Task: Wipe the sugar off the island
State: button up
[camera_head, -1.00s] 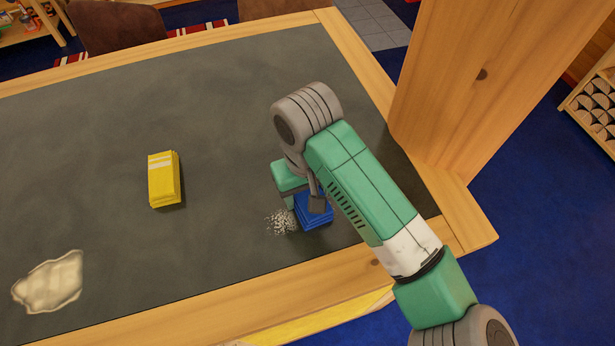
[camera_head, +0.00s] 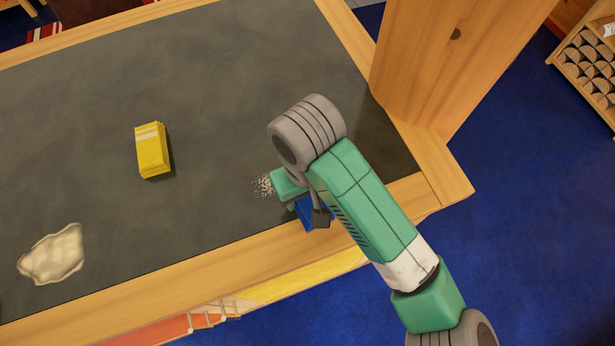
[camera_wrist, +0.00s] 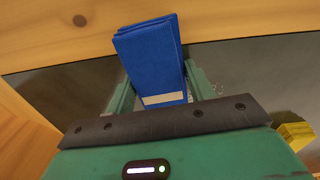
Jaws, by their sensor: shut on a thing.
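The sugar (camera_head: 264,185) is a small patch of white grains on the dark top of the island (camera_head: 215,110), near its front edge. My gripper (camera_wrist: 157,97) is shut on a folded blue cloth (camera_wrist: 150,55), held between its two green fingers. In the head view the blue cloth (camera_head: 308,213) shows just below the gripper, at the wooden front border, right of and nearer than the sugar. My gripper hides part of the cloth and perhaps some grains.
A folded yellow cloth (camera_head: 152,150) lies on the island left of the sugar. A pale, cream-coloured spill (camera_head: 53,254) lies at the far left. A thick wooden post (camera_head: 450,60) stands at the island's right corner. The dark top between these is clear.

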notch_tip(320, 180, up, 4)
jog(key=shift+a+f+p, duration=0.1)
jog(key=shift+f+p, duration=0.1)
jog(key=shift+p, duration=0.95)
jog(key=shift+r, duration=2.15)
